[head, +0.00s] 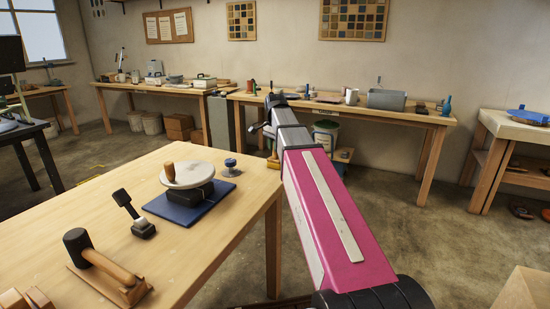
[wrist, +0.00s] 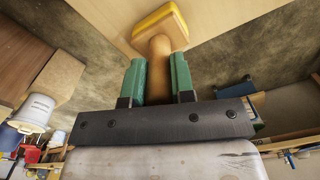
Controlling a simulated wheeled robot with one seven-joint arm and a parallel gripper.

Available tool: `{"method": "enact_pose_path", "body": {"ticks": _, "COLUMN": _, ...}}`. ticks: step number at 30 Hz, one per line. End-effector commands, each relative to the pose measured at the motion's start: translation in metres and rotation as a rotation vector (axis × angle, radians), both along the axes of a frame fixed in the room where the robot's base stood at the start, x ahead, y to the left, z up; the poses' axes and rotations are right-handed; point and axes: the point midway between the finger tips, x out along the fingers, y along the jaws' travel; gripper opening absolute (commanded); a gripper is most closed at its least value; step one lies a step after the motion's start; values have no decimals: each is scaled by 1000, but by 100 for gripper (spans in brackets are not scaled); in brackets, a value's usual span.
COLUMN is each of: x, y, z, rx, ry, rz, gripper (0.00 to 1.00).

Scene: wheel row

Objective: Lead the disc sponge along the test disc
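The disc sponge (wrist: 160,24) is a yellow-edged pad on a wooden handle, at the top of the wrist view. My gripper (wrist: 159,78) has its two green fingers shut on the wooden handle, one on each side. The pad sits beyond the fingertips. In the head view my pink arm hides most of the gripper and sponge. The test disc appears to be the pale round disc (head: 200,176) on a dark base, standing on a blue mat on the wooden table. A brown wooden peg (head: 169,173) shows at the disc's left. The sponge is apart from this disc.
The wooden table (head: 200,250) also bears a blue-knobbed piece (head: 230,166), a black-handled tool (head: 133,213) and a black-headed wooden tool (head: 95,262). Open floor lies right of the table. A long bench (head: 330,106) with pots and tubs stands along the back wall.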

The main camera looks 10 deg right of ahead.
Motion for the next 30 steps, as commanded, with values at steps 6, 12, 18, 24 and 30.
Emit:
{"method": "enact_pose_path", "body": {"ticks": 6, "x": 0, "y": 0, "z": 1, "rx": 0, "ry": 0, "rz": 0, "gripper": 0}}
{"method": "enact_pose_path", "body": {"ticks": 12, "x": 1, "y": 0, "z": 10, "rx": 0, "ry": -1, "rz": 0, "gripper": 0}}
{"method": "enact_pose_path", "body": {"ticks": 18, "x": 0, "y": 0, "z": 24, "rx": 0, "ry": 0, "rz": 0, "gripper": 0}}
{"method": "enact_pose_path", "body": {"ticks": 24, "x": 1, "y": 0, "z": 38, "rx": 0, "ry": -1, "rz": 0, "gripper": 0}}
{"method": "enact_pose_path", "body": {"ticks": 30, "x": 1, "y": 0, "z": 51, "rx": 0, "ry": 0, "rz": 0, "gripper": 0}}
